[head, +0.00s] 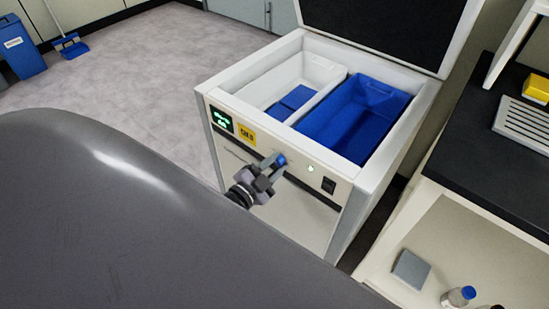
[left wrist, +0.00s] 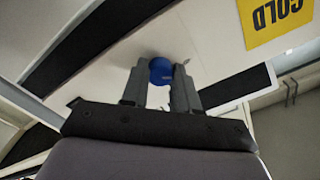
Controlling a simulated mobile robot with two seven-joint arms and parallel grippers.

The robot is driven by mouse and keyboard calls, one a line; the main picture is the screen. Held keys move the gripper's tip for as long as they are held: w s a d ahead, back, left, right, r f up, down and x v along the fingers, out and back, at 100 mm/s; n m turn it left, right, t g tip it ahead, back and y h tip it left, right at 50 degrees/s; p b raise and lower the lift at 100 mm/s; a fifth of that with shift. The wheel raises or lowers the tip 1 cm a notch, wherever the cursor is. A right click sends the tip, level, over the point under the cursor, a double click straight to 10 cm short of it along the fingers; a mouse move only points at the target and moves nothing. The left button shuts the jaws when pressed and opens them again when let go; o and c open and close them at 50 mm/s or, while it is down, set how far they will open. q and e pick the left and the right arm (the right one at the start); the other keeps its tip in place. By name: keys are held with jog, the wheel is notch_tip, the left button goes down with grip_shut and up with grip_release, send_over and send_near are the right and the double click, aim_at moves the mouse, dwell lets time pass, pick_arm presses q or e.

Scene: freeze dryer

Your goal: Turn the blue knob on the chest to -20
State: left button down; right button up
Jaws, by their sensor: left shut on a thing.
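The white chest (head: 345,192) stands with its lid raised. The blue knob (head: 281,160) is on its front panel. My left gripper (head: 275,166) is at the knob, and its fingers partly hide it in the head view. In the left wrist view the blue knob (left wrist: 161,71) sits between the two fingertips of my left gripper (left wrist: 160,82), which is shut on it. A green display (head: 221,119) is at the panel's upper left; its digits are too small to read. My right gripper is not in view.
A yellow label (head: 246,136) and a black switch (head: 328,185) are on the panel. A dark-topped bench (head: 460,165) stands close on the right.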

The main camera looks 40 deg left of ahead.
pick_arm(q)
jog(key=shift+n+p, duration=0.3)
jog(key=shift+n, duration=0.8)
jog(key=c, duration=0.8)
grip_release()
jog(key=shift+c, duration=0.2)
jog(key=s+p, duration=0.1)
jog(key=s, duration=0.6)
jog(key=shift+s+a, duration=0.15)
jog(key=shift+a, duration=0.1)
